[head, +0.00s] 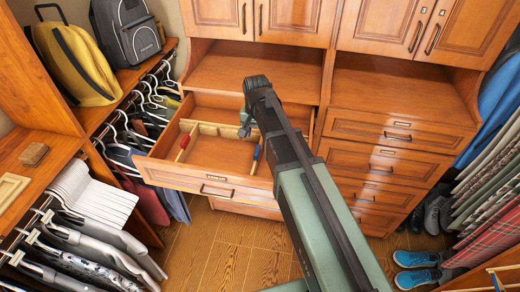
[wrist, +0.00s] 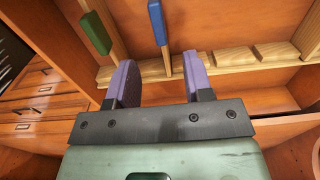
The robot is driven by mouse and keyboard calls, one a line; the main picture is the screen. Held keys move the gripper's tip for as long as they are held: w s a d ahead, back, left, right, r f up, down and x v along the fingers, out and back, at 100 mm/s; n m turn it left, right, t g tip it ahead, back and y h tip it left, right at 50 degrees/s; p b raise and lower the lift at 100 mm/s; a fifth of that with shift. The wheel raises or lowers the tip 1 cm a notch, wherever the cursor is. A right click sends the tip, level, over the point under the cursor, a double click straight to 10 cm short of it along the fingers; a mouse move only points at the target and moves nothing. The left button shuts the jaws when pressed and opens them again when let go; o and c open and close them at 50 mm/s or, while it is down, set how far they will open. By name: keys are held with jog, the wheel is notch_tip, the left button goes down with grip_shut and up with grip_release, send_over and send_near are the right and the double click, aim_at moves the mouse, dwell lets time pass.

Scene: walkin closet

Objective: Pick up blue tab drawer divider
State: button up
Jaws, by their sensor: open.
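The blue tab drawer divider (wrist: 157,22) is a thin wooden slat with a blue tab, set in the open drawer (head: 225,188). In the head view its blue tab (head: 256,152) shows just below and right of my gripper's end. My gripper (wrist: 160,68) is open, with two purple fingers apart and nothing held. In the wrist view the divider's lower wooden part shows in the gap between the fingertips, with the blue tab above them. I cannot tell how far beyond the fingertips it lies. In the head view my arm hides the fingertips (head: 246,128) in part.
A green tab divider (wrist: 95,33) stands left of the blue one in the wrist view. A red tab divider (head: 184,142) is at the drawer's left. A notched wooden rail (wrist: 235,60) runs along the drawer. Hanging clothes (head: 128,150) are close on the left.

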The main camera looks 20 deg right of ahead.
aim_at(257, 150)
jog(key=f+b, duration=0.6)
jog(key=shift+s+a, duration=0.1)
jog(key=shift+s, duration=0.15)
jog(key=shift+r, duration=0.2)
notch_tip(257, 150, down, 5)
jog(key=b, duration=0.5)
jog(key=shift+f, duration=0.2)
jog(key=shift+r, duration=0.2)
grip_shut()
